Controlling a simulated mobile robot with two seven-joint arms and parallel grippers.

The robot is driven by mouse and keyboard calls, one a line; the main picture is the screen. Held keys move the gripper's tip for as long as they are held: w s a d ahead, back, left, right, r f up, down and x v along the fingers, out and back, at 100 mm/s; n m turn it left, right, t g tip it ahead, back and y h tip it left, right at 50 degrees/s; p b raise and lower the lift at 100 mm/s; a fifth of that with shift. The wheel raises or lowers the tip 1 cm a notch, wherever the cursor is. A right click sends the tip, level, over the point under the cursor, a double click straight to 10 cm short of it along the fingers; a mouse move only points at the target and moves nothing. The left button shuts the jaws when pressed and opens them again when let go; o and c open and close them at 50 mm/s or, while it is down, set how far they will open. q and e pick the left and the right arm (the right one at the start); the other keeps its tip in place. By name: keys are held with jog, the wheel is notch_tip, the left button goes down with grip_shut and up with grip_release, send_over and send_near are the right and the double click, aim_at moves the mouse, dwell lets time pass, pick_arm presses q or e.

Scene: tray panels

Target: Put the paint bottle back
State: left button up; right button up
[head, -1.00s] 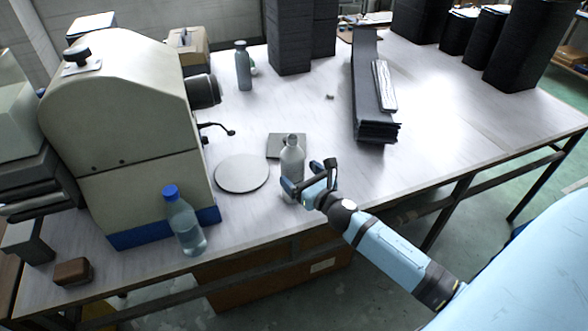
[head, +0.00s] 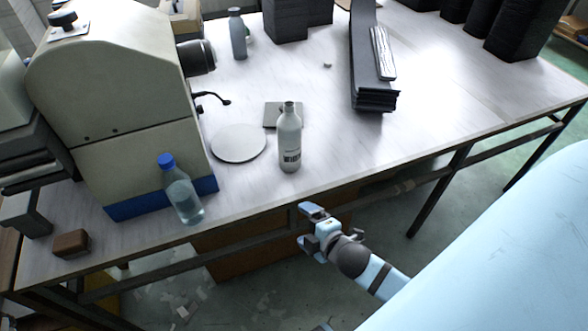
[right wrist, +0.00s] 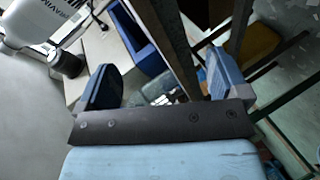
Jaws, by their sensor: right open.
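A whitish bottle with a dark-printed label (head: 289,143), which looks like the paint bottle, stands upright on the table near its front edge. It stands in front of a small grey square plate (head: 270,116) and right of a pale round disc (head: 238,143). My right gripper (head: 308,226) is open and empty, clear of the bottle, just off the table's front edge. In the right wrist view my open fingers (right wrist: 163,84) have nothing between them. The bottle (right wrist: 38,22) seems to show there, cut off at the upper left. My left gripper is not in view.
A beige machine with a blue base (head: 110,110) stands at the left. A clear blue-capped bottle (head: 182,195) stands before it, and a grey bottle (head: 238,36) stands behind. Dark stacked panels (head: 372,92) lie right of centre. The table (head: 450,110) is clear at the right.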

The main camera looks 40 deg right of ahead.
jog(key=s+a+f+m+g+y, duration=0.2)
jog(key=s+a+m, duration=0.4)
jog(key=a+m, duration=0.3)
notch_tip(320, 180, down, 2)
jog(key=m+g, duration=0.1)
jog(key=m, duration=0.2)
jog(key=shift+s+f+m+y, duration=0.2)
jog(key=shift+s+m+y, duration=0.1)
jog(key=shift+s+m, duration=0.1)
